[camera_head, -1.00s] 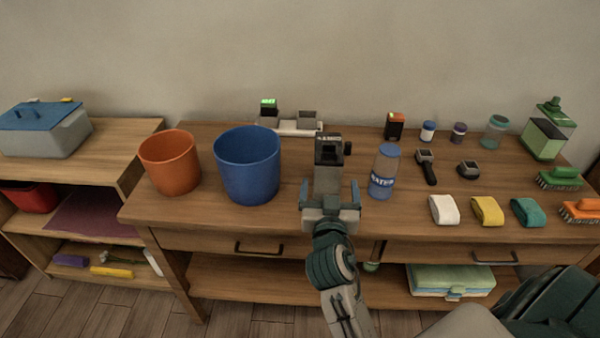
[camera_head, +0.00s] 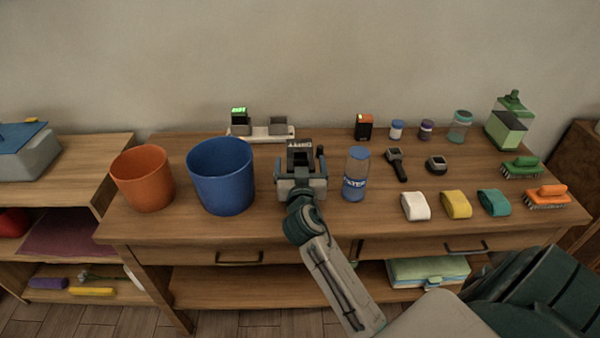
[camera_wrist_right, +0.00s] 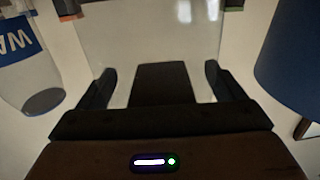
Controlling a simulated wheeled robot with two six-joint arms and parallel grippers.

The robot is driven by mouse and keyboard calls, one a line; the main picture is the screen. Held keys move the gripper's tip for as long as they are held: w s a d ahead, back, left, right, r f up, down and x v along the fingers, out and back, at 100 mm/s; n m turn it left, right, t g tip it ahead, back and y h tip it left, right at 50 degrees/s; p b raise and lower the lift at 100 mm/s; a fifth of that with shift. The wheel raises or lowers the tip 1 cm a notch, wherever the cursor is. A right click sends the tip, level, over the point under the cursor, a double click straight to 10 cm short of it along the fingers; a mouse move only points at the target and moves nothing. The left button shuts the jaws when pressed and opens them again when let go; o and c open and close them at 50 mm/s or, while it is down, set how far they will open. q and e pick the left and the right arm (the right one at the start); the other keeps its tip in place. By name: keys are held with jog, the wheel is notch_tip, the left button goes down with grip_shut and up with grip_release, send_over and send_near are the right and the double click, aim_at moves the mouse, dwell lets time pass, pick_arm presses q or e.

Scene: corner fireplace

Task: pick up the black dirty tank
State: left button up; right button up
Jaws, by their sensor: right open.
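A dark blocky thing with a pale-marked top (camera_head: 300,156), which I take for the black tank, stands on the table between the blue bucket and the water bottle. A small dark knob shows at its right. My right gripper (camera_head: 301,167) is open right at its near side, with a finger on each side. The gripper and my arm hide its lower part. In the right wrist view, the open fingers (camera_wrist_right: 160,72) flank a dark block, with a pale see-through surface beyond. I cannot tell whether the fingers touch anything. My left gripper is not in view.
The blue bucket (camera_head: 220,178) is close at left, beside an orange bucket (camera_head: 143,180). The water bottle (camera_head: 356,176) is close at right. A charging dock (camera_head: 262,134) lies behind. Cloths (camera_head: 456,205), brushes (camera_head: 521,168) and jars (camera_head: 459,127) fill the right side.

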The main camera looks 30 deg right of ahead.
jog(key=c, duration=1.2)
jog(key=shift+c, duration=0.2)
